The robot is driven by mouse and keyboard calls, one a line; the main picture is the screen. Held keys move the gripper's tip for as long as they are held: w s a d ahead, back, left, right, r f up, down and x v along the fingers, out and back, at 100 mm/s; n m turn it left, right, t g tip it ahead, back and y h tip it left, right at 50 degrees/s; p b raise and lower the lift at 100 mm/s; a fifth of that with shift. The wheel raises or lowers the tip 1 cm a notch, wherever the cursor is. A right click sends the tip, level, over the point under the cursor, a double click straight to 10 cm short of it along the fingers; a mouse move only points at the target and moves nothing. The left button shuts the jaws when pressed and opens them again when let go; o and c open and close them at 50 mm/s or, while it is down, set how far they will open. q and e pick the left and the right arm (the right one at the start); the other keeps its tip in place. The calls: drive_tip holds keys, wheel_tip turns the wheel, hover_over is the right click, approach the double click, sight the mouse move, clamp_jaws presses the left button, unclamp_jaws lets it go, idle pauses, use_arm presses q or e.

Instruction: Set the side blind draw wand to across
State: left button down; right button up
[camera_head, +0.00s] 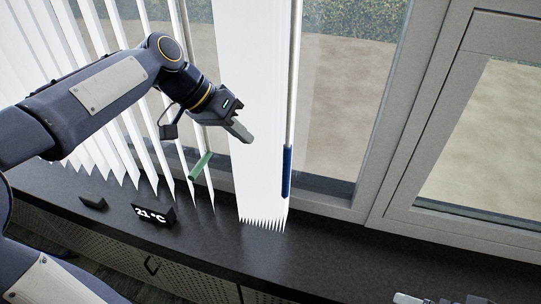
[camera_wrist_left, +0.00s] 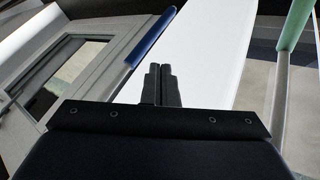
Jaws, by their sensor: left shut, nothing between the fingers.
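A wand with a blue handle (camera_head: 287,172) hangs upright on a pale rod at the right edge of the bunched white slats. The blue handle also shows in the left wrist view (camera_wrist_left: 150,37), beyond and left of the fingertips. A second wand with a green handle (camera_head: 201,165) hangs tilted at the left of the bunch; it shows at the upper right in the left wrist view (camera_wrist_left: 297,22). My left gripper (camera_head: 243,135) is shut and empty in front of the white slats (camera_head: 255,190), between the two handles, apart from both.
More vertical slats (camera_head: 130,145) hang edge-on to the left. A framed window (camera_head: 475,150) is at the right. A pale part, perhaps mine, shows at bottom right.

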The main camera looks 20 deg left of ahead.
use_arm(q)
drive_tip(key=p+x, duration=0.1)
drive_tip(key=x, duration=0.9)
